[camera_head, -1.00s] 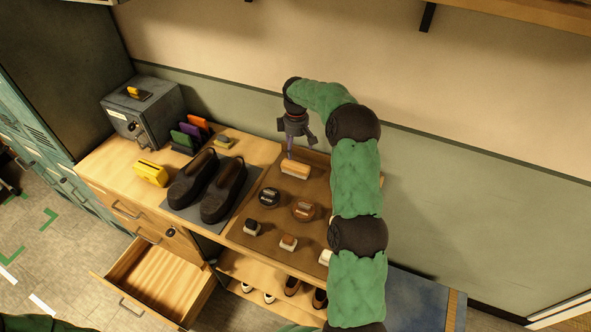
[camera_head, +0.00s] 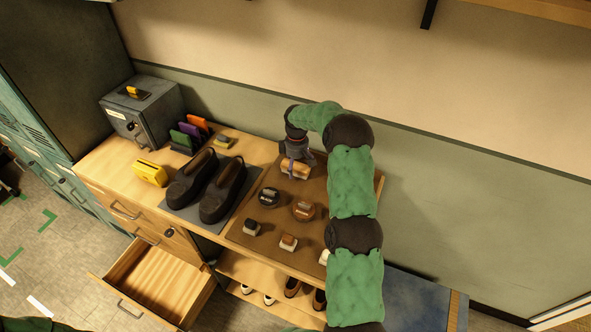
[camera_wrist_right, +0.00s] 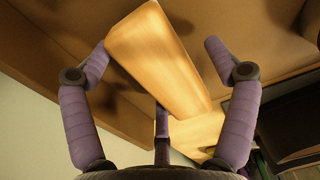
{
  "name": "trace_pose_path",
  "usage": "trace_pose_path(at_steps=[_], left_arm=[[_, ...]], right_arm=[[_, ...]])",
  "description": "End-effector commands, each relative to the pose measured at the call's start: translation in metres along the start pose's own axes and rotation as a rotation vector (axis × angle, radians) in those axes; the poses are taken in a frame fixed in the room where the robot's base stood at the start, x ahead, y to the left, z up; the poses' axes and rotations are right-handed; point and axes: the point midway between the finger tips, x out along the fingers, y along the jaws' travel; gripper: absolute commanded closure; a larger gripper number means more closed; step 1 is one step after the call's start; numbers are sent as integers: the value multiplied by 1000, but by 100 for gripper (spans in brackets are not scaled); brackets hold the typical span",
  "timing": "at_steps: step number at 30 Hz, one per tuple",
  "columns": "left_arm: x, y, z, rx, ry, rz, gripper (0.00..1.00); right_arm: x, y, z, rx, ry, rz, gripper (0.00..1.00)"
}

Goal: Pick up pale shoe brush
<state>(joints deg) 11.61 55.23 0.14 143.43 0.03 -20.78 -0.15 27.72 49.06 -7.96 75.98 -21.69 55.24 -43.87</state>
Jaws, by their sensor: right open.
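The pale shoe brush (camera_head: 295,169) lies on the brown mat (camera_head: 268,222) toward the back of the bench. It is a block with a light wooden top. My right gripper (camera_head: 294,163) is lowered over it from behind. In the right wrist view the brush's wooden body (camera_wrist_right: 158,58) passes between the spread fingers of the right gripper (camera_wrist_right: 155,55). The fingers are open, with one on each side, and the left fingertip is very near the brush's edge. I cannot tell whether it touches. My left gripper is not visible.
Small brushes (camera_head: 288,243) stand nearer the front edge. Dark shoes (camera_head: 222,190) stand left on a grey mat. An open drawer (camera_head: 155,280) juts out below.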

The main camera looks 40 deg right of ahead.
Motion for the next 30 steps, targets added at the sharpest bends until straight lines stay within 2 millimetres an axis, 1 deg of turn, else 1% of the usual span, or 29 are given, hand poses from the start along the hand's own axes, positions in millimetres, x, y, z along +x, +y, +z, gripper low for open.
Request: trace_pose_path(at_steps=[2, 3, 5, 6, 8, 9, 10, 19, 23, 26, 30], left_arm=[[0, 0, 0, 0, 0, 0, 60], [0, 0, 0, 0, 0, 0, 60], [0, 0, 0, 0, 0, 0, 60], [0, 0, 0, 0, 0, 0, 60], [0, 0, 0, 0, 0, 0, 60], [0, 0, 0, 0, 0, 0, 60], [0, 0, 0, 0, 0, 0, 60], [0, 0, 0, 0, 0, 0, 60], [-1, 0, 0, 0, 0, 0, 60], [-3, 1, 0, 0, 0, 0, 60], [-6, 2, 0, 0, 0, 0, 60]], right_arm=[[-1, 0, 0, 0, 0, 0, 13], [-1, 0, 0, 0, 0, 0, 16], [-1, 0, 0, 0, 0, 0, 33], [-1, 0, 0, 0, 0, 0, 44], [-1, 0, 0, 0, 0, 0, 61], [-1, 0, 0, 0, 0, 0, 72], [-1, 0, 0, 0, 0, -1, 77], [-1, 0, 0, 0, 0, -1, 77], [-5, 0, 0, 0, 0, 0, 78], [-13, 0, 0, 1, 0, 0, 78], [-33, 1, 0, 1, 2, 2, 78]])
